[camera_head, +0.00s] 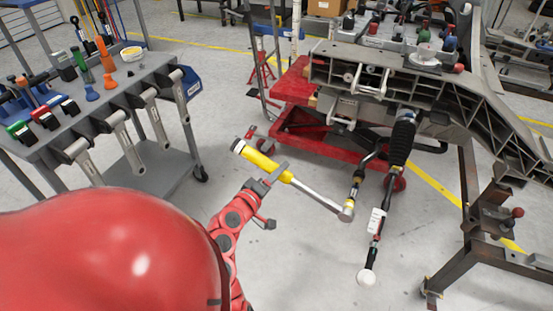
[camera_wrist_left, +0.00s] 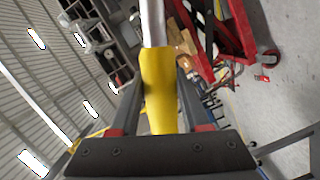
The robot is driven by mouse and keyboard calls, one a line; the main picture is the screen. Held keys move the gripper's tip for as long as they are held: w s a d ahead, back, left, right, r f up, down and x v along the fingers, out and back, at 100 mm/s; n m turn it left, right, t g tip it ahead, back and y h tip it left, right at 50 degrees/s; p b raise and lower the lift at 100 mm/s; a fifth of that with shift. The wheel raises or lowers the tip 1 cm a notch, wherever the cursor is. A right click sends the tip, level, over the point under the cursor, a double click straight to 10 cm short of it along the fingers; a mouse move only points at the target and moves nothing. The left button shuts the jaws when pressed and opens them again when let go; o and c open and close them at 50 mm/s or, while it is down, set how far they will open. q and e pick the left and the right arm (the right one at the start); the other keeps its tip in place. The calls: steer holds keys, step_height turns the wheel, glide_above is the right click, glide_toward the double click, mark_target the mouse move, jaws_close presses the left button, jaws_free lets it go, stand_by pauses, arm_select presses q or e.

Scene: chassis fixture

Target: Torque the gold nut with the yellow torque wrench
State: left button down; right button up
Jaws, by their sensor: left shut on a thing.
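My left gripper (camera_head: 273,176) is shut on the yellow torque wrench (camera_head: 255,159) and holds it by the middle of its handle. The wrench slants down to the right, its silver shaft (camera_head: 318,197) ending in a head (camera_head: 346,213) near the lower end of a thin dark rod (camera_head: 357,181) below the chassis. I cannot tell whether they touch. A small yellowish band shows on that rod; I cannot tell if it is the gold nut. In the left wrist view the yellow handle (camera_wrist_left: 158,85) lies between both fingers. My right gripper is not in view.
The grey chassis (camera_head: 440,90) stands at the right, with a black-booted rod (camera_head: 400,145) hanging from it. A red lift cart (camera_head: 300,85) is under it. A grey tool cart (camera_head: 150,165) with hanging wrenches stands at the left. Clear floor lies below the torque wrench.

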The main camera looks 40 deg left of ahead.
arm_select(q)
steer(key=shift+w+d+r, duration=0.1)
steer(key=shift+w, duration=0.15)
steer(key=shift+w+a+r+p, duration=0.1)
steer(key=shift+w+a+p, duration=0.05)
steer(key=shift+w, duration=0.25)
steer(key=shift+w+a+p, duration=0.1)
steer(key=shift+w+p, duration=0.05)
steer(key=shift+w, duration=0.25)
steer(key=w, duration=0.2)
steer(key=w+a+p, duration=0.1)
steer(key=w, duration=0.1)
steer(key=shift+w+a, duration=0.15)
steer(key=shift+r, duration=0.15)
stand_by(0.4)
steer(key=shift+w+a, duration=0.25)
steer(key=shift+w, duration=0.8)
stand_by(0.5)
steer(key=shift+d+r, duration=0.1)
steer(key=shift+r, duration=0.15)
